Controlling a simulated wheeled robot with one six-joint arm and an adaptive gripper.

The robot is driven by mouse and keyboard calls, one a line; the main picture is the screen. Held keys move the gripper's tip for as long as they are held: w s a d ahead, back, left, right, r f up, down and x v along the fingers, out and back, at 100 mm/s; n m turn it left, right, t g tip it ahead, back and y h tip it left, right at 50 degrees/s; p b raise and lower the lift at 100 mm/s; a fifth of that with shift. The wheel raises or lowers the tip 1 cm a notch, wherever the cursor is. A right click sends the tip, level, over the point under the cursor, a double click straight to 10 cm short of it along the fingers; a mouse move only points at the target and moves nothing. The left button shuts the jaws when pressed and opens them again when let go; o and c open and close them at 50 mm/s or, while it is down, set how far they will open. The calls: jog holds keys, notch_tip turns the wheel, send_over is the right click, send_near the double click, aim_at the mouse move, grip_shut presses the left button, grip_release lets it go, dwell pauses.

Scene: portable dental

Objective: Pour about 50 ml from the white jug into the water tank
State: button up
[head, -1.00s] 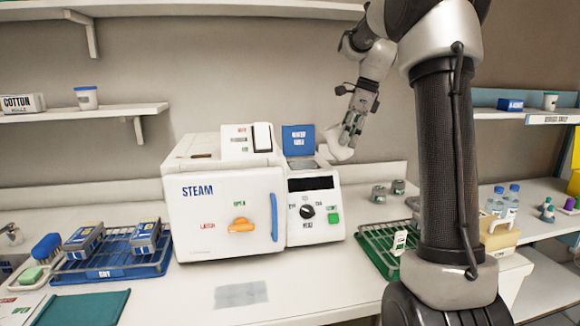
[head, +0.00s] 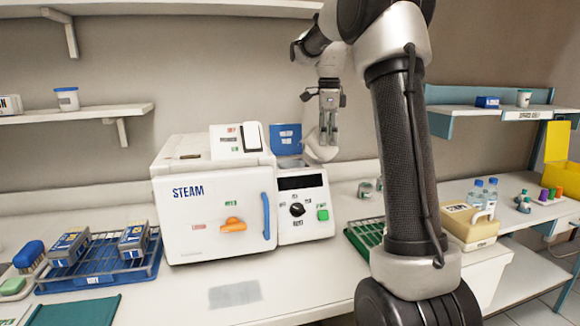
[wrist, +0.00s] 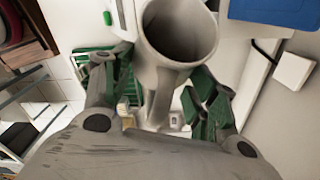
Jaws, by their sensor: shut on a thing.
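The white jug (head: 321,150) hangs from my gripper (head: 327,138) at the right edge of the water tank opening (head: 289,163), on top of the steam unit. The jug looks close to upright in the head view. In the wrist view, the jug's round mouth (wrist: 180,30) faces the camera, and my gripper (wrist: 158,100) is shut on its handle (wrist: 160,92). The inside looks grey, and I cannot tell the water level. The blue tank lid (head: 287,137) stands open behind the opening and also shows in the wrist view (wrist: 275,8). No stream is visible.
The white steam unit (head: 205,215) has an orange latch and a blue door handle. A green rack (head: 360,235) stands right of it, partly behind my arm. A blue tray (head: 100,275) holds two boxes at left. The front counter is mostly clear.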

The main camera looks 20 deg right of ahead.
jog(key=shift+w+a+f+g+h, duration=0.15)
jog(key=shift+g+h, duration=0.15)
jog(key=shift+h, duration=0.4)
dwell(0.5)
jog(key=shift+w+a+r+g+h+p, duration=0.1)
jog(key=shift+a+r+g+h+p, duration=0.15)
jog(key=shift+r+g+h+p, duration=0.45)
dwell(1.1)
